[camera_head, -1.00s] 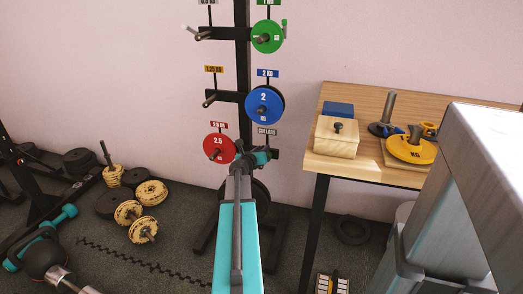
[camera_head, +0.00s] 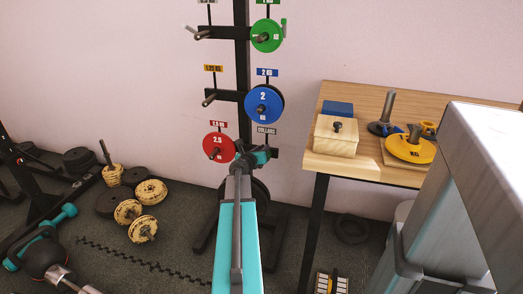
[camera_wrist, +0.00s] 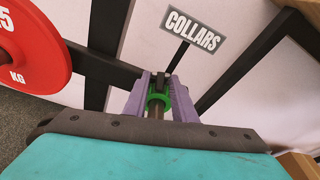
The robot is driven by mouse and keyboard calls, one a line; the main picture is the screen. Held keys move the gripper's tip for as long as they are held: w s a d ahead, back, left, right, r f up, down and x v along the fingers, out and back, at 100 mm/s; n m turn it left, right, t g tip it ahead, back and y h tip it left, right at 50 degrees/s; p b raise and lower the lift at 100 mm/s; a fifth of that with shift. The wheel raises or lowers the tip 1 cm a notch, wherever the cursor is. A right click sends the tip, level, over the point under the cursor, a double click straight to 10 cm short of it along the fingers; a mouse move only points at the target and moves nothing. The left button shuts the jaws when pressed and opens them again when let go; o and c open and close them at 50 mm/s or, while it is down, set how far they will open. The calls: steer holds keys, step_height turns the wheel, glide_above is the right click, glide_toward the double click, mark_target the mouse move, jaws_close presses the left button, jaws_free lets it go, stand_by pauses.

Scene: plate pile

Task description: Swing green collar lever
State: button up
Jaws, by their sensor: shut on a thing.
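A green collar (camera_wrist: 158,101) sits around a metal peg under the COLLARS sign, in the wrist view. My gripper (camera_wrist: 160,84) has its two purple fingers on either side of the collar and is shut on it. A dark piece shows between the fingertips; I cannot tell whether it is the collar's lever.
A red plate (camera_head: 219,148) hangs close left of my gripper, and a blue plate (camera_head: 264,104) hangs above it. The COLLARS sign (camera_wrist: 193,31) is just above the fingers. A wooden table (camera_head: 365,92) with a box and weights stands right.

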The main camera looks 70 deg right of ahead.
steer(key=shift+s+f, duration=0.15)
steer(key=shift+f, duration=0.1)
stand_by(0.4)
steer(key=o, duration=0.8)
steer(key=p+v, duration=0.2)
steer(key=v, duration=1.2)
steer(key=shift+d, duration=0.1)
stand_by(0.4)
